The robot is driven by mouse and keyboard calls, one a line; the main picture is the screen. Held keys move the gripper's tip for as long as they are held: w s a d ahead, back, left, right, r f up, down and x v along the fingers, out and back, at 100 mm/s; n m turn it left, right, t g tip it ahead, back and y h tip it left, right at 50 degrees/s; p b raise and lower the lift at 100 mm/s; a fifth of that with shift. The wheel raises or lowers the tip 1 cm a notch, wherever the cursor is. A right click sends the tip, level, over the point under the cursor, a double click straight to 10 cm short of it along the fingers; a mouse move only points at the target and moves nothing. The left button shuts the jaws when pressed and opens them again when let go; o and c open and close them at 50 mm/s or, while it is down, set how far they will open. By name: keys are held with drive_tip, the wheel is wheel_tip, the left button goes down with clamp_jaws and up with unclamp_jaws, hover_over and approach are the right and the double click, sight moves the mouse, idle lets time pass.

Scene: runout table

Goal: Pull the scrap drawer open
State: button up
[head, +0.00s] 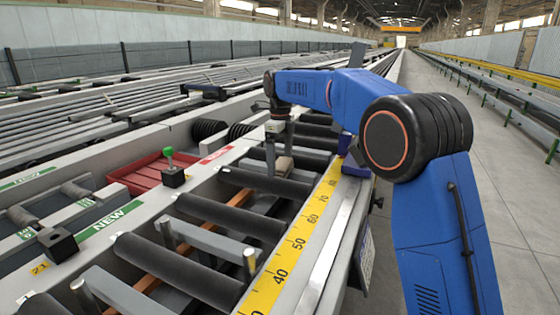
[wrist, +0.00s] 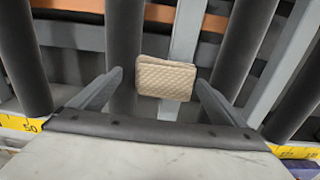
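I cannot pick out the scrap drawer or its handle for sure in either view. My gripper (head: 280,168) points down over the roller table, near its right side. In the wrist view the two grey fingers (wrist: 160,78) stand apart with a beige quilted block (wrist: 166,77) between their tips. The block (head: 285,164) also shows small at the fingers in the head view. It lies close to the right finger, with a narrow gap seeming to show at the left. I cannot tell whether the fingers grip it.
Black rollers (head: 228,218) with grey bars between them fill the table. A yellow scale (head: 298,243) runs along its right edge. A red tray (head: 150,172) and a green-knobbed lever (head: 173,174) are at the left. The aisle floor (head: 500,165) at the right is clear.

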sight(281, 164)
wheel_tip(281, 164, up, 13)
drive_tip(key=shift+f, duration=0.15)
idle(0.4)
